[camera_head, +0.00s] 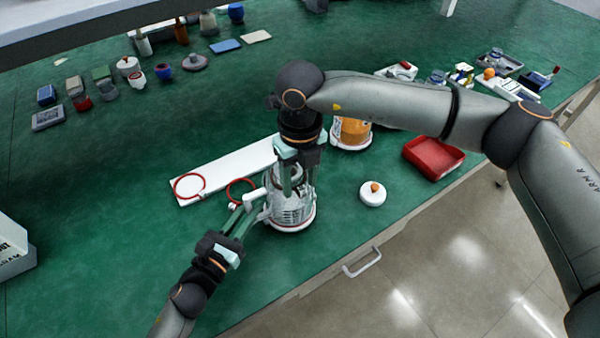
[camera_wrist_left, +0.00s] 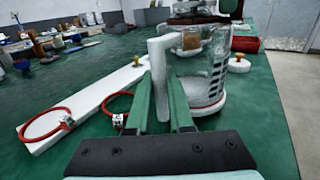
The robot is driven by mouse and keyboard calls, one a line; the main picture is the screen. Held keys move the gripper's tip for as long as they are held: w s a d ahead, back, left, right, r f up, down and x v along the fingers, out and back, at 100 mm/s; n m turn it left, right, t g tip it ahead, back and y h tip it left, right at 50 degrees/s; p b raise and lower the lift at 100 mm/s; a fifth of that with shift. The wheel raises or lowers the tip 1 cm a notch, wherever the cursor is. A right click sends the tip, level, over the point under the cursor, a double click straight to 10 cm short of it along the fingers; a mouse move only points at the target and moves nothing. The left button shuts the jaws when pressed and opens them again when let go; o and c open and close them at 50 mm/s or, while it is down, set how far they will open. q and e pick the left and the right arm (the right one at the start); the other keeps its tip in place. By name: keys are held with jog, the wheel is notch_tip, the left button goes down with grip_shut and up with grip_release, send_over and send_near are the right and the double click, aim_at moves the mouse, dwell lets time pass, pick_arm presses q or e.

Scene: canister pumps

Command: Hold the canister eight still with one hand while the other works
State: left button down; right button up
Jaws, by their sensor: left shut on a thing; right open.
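The clear canister (camera_head: 290,214), with a white and red base, stands upright on the green table; I take it for canister eight, though no number is legible. My left gripper (camera_head: 249,203) is shut on its white side handle, which shows between the green fingers in the left wrist view (camera_wrist_left: 160,80). The canister body (camera_wrist_left: 205,85) is just beyond the fingers. My right gripper (camera_head: 298,180) points down from above at the top of the canister, open, its fingers by the upper part. The right hand and glare partly hide the canister's top.
A white board (camera_head: 225,168) with two red rings (camera_head: 189,186) lies left of the canister. A canister with orange contents (camera_head: 352,131) stands behind it. A white lid with an orange knob (camera_head: 372,194) and a red tray (camera_head: 434,155) are to the right.

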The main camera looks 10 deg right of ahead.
aim_at(300, 185)
jog(key=shift+c, duration=0.3)
grip_shut()
jog(key=shift+r, duration=1.7)
dwell(1.7)
notch_tip(300, 185, up, 7)
dwell(2.0)
dwell(0.3)
pick_arm(q)
jog(key=c, duration=0.7)
grip_release()
jog(key=shift+c, duration=0.2)
